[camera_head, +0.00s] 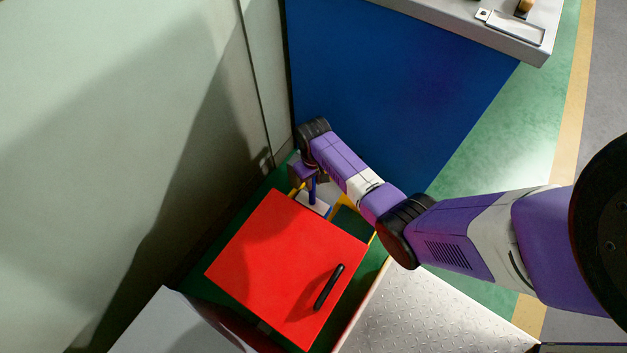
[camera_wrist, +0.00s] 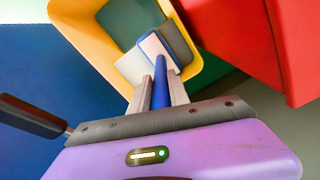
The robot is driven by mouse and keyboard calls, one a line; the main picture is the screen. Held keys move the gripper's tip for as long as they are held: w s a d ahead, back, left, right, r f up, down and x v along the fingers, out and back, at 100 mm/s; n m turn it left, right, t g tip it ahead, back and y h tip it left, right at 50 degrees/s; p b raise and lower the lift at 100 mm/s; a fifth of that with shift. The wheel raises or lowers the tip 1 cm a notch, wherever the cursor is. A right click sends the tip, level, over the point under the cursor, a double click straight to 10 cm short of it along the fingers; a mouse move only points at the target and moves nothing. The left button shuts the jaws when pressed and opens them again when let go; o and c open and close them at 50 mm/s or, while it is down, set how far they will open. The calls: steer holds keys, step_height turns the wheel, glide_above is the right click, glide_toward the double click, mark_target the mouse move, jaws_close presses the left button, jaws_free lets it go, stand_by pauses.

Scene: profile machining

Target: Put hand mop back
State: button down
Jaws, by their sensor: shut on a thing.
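The hand mop (camera_head: 312,201) has a blue handle and a flat pale head with a blue edge. In the wrist view its blue handle (camera_wrist: 160,88) stands between the two fingers of my gripper (camera_wrist: 162,90), which is shut on it. In the head view my gripper (camera_head: 309,177) is low beside the blue panel, partly hidden by my arm. The mop head shows over the opening of a yellow bin (camera_wrist: 90,62); I cannot tell whether it touches the bin's inside. In the head view only bits of the yellow rim (camera_head: 371,238) show.
A red box (camera_head: 275,255) with a black handle (camera_head: 328,288) stands close beside the yellow bin. A blue panel (camera_head: 385,80) rises behind, and a pale wall (camera_head: 120,120) closes the left. A diamond-plate surface (camera_head: 430,315) lies at front right. A grey worktop (camera_head: 470,14) is at top right.

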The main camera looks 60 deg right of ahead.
steer(key=c, duration=1.2)
jaws_free()
steer(key=shift+f, duration=0.1)
steer(key=shift+c, duration=0.2)
step_height(320, 180, up, 12)
steer(key=p, duration=0.3)
steer(key=shift+p, duration=0.3)
